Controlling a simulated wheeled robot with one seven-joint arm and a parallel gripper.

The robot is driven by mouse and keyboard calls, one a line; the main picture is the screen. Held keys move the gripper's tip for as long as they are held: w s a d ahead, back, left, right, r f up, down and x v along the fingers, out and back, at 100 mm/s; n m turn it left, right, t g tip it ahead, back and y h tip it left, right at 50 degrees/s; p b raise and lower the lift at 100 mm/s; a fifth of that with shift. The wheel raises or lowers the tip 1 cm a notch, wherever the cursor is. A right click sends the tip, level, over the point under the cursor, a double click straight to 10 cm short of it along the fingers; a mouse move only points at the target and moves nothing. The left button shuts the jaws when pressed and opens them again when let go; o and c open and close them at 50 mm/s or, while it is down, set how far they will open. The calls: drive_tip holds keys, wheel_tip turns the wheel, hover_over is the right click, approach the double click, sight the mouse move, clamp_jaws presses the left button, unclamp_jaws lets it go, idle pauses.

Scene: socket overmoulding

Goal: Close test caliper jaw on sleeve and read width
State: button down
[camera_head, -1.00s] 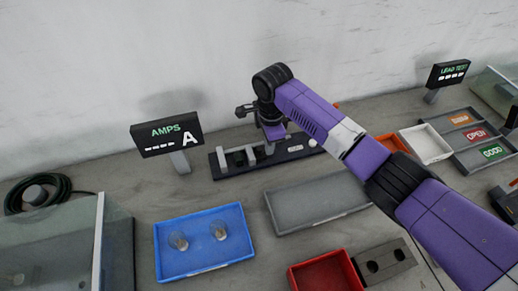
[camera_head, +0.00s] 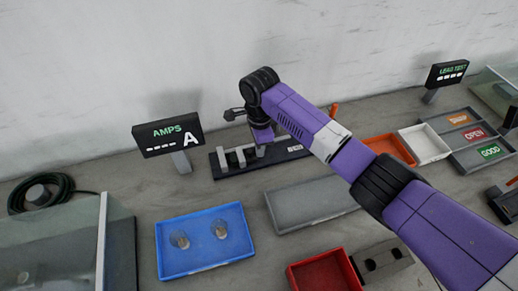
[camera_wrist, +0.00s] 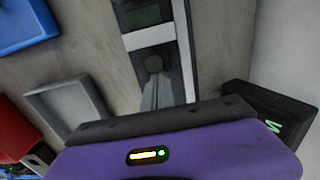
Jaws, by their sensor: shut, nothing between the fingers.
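The test caliper (camera_head: 290,150) is a long dark fixture at the back of the bench, with pale upright blocks (camera_head: 236,157) at its left end. It also shows in the wrist view (camera_wrist: 187,40) as a dark and silver strip with a round dark knob (camera_wrist: 154,63) and a dark green display (camera_wrist: 143,15) with no legible reading. My gripper (camera_head: 261,151) points down over the caliper, just right of the pale blocks. Its fingers are shut and empty; I cannot tell whether they touch the caliper. I cannot make out a sleeve between the blocks.
A blue tray (camera_head: 180,268) holds two clear round pieces. An empty grey tray (camera_head: 300,220), a red bin (camera_head: 318,275) and an orange tray (camera_head: 392,150) lie nearby. An AMPS display (camera_head: 167,134) stands left of the caliper, close to my gripper's side.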

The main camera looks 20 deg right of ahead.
drive_tip(key=shift+a, duration=1.05)
drive_tip(key=shift+p, duration=0.3)
drive_tip(key=shift+d+r+p, duration=0.1)
drive_tip(key=shift+d+p, duration=0.35)
drive_tip(key=shift+d, duration=0.35)
wheel_tip(320, 180, up, 7)
drive_tip(key=p, duration=0.7)
drive_tip(key=shift+p, duration=0.3)
drive_tip(key=shift+d, duration=0.1)
